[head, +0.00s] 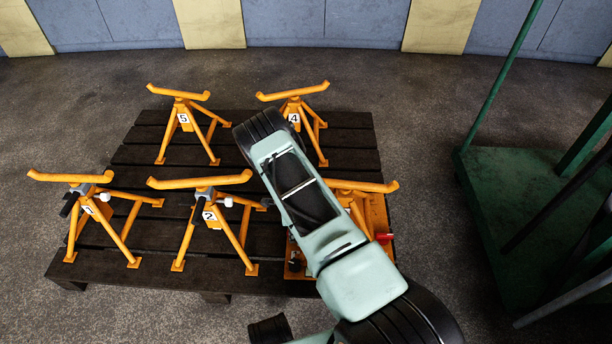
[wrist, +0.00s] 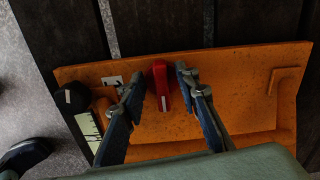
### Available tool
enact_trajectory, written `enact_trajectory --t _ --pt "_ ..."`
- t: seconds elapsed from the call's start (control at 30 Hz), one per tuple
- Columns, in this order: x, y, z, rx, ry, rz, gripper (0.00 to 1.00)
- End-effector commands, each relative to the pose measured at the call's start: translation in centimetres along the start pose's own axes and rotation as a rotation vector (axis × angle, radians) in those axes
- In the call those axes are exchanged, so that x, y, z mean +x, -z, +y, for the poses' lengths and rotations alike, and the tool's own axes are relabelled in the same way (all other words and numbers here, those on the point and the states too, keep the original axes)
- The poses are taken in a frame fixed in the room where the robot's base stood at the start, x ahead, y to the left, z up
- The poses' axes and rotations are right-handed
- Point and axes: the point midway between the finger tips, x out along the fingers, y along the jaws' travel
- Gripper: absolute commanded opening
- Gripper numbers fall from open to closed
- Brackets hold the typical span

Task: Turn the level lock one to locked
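A small red lever (wrist: 161,86) with a pale mark stands on an orange plate (wrist: 230,80) in the wrist view. I take it for the level lock, but cannot tell which number it has. My gripper (wrist: 155,82) is open, with its two blue-grey fingers on either side of the red lever. The right finger is close to it and the left one has a wider gap; contact cannot be told. In the head view a red part (head: 384,238) shows at the right of the orange base, while my arm hides my gripper.
A black knob (wrist: 71,98) and a pale marked strip (wrist: 88,128) sit left of the lever. Several orange stands, including stand 5 (head: 187,117) and stand 2 (head: 208,214), occupy the dark pallet (head: 350,138). A green trolley (head: 500,190) stands at the right.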

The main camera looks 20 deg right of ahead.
Motion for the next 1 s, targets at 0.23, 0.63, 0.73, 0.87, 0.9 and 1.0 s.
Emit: enact_trajectory --t 0.23,0.63,0.73,0.87,0.9,1.0 --pt "0.01 0.09 0.32 -0.279 -0.001 -0.001 0.29" --pt "0.0 0.28 0.7 -0.745 -0.001 -0.001 0.29" --pt "0.0 0.38 0.76 -0.862 -0.001 -0.001 0.29" --pt "0.0 0.53 0.85 -1.013 -0.001 0.0 0.29" --pt "0.0 0.55 0.88 -1.059 -0.001 -0.001 0.29" --pt "0.01 0.63 0.96 -1.174 -0.001 -0.001 0.29"
